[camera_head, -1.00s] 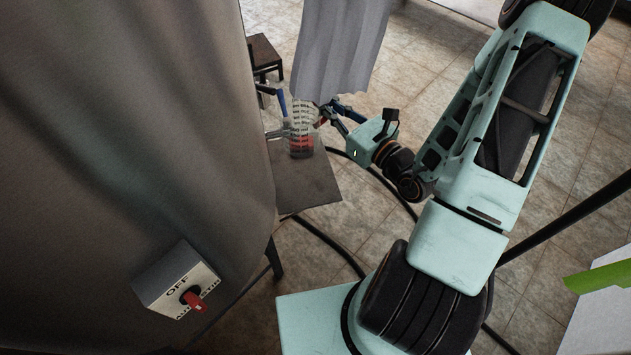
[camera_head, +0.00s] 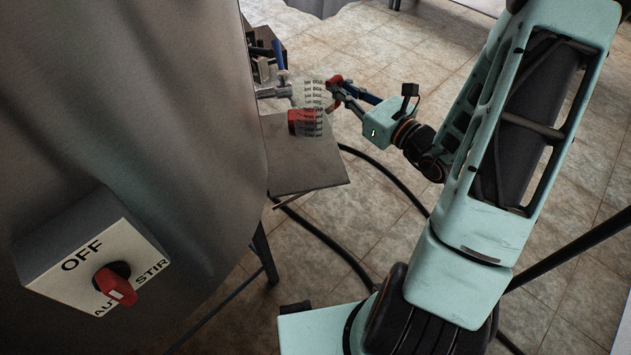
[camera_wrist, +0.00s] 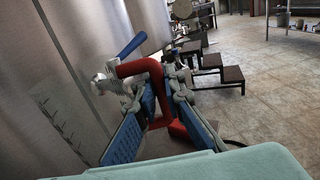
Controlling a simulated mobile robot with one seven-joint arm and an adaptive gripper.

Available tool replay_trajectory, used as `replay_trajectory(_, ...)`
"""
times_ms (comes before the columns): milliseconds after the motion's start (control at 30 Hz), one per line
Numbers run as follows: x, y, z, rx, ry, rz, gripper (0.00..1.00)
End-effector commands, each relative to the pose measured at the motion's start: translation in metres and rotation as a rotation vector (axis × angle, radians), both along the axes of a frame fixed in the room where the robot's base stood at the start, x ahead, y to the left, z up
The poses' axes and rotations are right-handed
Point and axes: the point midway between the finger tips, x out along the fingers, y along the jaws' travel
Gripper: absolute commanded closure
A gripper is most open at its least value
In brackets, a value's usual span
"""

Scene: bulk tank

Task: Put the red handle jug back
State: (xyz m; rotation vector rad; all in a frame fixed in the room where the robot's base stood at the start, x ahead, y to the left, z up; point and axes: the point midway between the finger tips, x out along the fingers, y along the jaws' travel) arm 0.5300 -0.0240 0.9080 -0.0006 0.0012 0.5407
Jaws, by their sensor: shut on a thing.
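The clear jug (camera_head: 314,98) with printed graduation marks shows in the head view beside the tank's outlet, above a small grey shelf (camera_head: 315,178). I cannot tell whether it touches the shelf. My gripper (camera_head: 345,90) is at its right, shut on its red handle (camera_head: 334,81). In the wrist view, my gripper (camera_wrist: 158,98) has its blue-padded fingers around the red handle (camera_wrist: 140,66). The faint clear jug wall (camera_wrist: 62,108) with marks shows at the left. A red patch (camera_head: 299,122) shows at the jug's lower part; I cannot tell what it is.
The big metal tank (camera_head: 150,80) fills the left, with an OFF/AUTO/STIR switch box (camera_head: 95,262). A blue-handled valve (camera_head: 278,54) sits near the jug. Dark steps (camera_wrist: 215,68) stand beyond. Hoses (camera_head: 318,232) cross the tiled floor.

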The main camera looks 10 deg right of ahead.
Motion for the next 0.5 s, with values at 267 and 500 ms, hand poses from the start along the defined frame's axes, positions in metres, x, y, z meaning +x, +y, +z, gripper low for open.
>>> replay_trajectory(267,0.007,-0.004,-0.047,0.002,-0.006,0.006,1.00)
replay_trajectory(500,0.009,-0.006,-0.056,0.004,-0.005,0.008,1.00)
